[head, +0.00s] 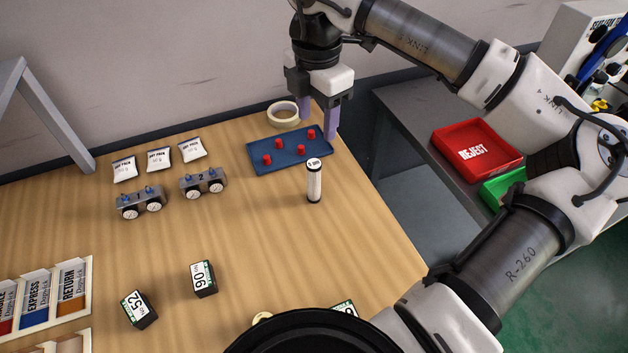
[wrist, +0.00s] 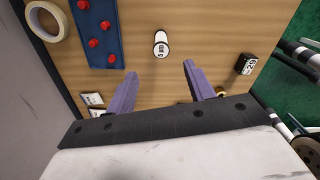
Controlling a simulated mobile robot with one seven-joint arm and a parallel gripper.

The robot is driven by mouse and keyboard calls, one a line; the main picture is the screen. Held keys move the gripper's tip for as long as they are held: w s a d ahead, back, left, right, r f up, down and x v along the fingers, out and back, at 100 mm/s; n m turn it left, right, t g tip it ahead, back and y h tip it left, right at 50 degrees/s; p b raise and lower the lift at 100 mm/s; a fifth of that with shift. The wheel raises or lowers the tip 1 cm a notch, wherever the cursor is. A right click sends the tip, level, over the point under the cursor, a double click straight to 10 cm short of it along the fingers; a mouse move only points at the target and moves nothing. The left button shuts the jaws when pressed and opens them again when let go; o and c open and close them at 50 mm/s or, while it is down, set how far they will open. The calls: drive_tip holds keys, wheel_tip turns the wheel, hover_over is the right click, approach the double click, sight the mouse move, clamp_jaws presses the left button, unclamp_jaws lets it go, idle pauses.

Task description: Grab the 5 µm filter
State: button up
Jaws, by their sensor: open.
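The filter (head: 314,182) is a white cylinder with dark bands, standing upright on the wooden table just in front of the blue tray. Its top label is too small to read surely in the head view. In the wrist view the filter (wrist: 161,44) lies ahead of the fingertips, roughly midway between them, with "5" marking on its end. My gripper (head: 318,122) points down above the table's right back edge, behind and above the filter. Its purple fingers are apart and empty, as the wrist view also shows (wrist: 161,70).
A blue tray (head: 262,154) with several red caps and a tape roll (head: 283,114) sit close behind the filter. Two numbered valve blocks (head: 140,203) and white packs (head: 158,160) stand left. Numbered boxes (head: 204,278) lie in front. A red reject bin (head: 478,150) is right.

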sight(314, 163)
wheel_tip(314, 163, down, 8)
drive_tip(key=shift+r+p, duration=0.15)
drive_tip(key=shift+p, duration=0.65)
drive_tip(key=shift+s+a+f+p, duration=0.1)
drive_tip(key=shift+f+p, duration=0.5)
drive_tip(key=shift+f, duration=0.95)
drive_tip(key=shift+s+a+f+p, duration=0.1)
drive_tip(key=shift+f+p, duration=0.5)
drive_tip(key=shift+f, duration=0.95)
drive_tip(key=c, duration=1)
drive_tip(key=shift+c, duration=0.2)
drive_tip(key=shift+r, duration=0.15)
